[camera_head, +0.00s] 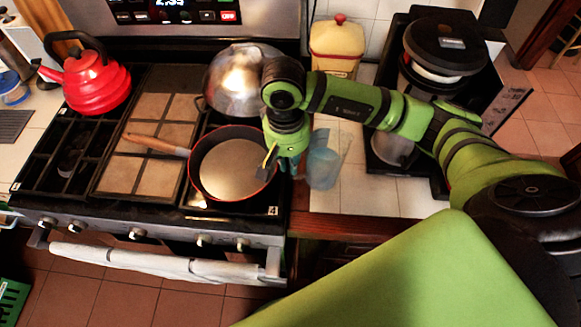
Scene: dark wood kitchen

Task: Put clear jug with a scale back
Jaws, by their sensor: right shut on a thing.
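The clear jug (322,165) is a bluish see-through vessel, upright over the tiled counter just right of the stove. My right gripper (280,168) points down at the jug's left side, by the right rim of the frying pan, and is shut on the jug. The fingers and the part of the jug between them are mostly hidden by the gripper body and wrist. I cannot tell whether the jug's base touches the counter. My left gripper is not in view.
A frying pan (216,180) with a wooden handle sits on the stove, with a metal dome (236,88) behind it. A red kettle (95,84) stands at the back left. A yellow canister (337,50) and a black coffee machine (443,48) stand behind. Bare counter tiles (372,190) lie right of the jug.

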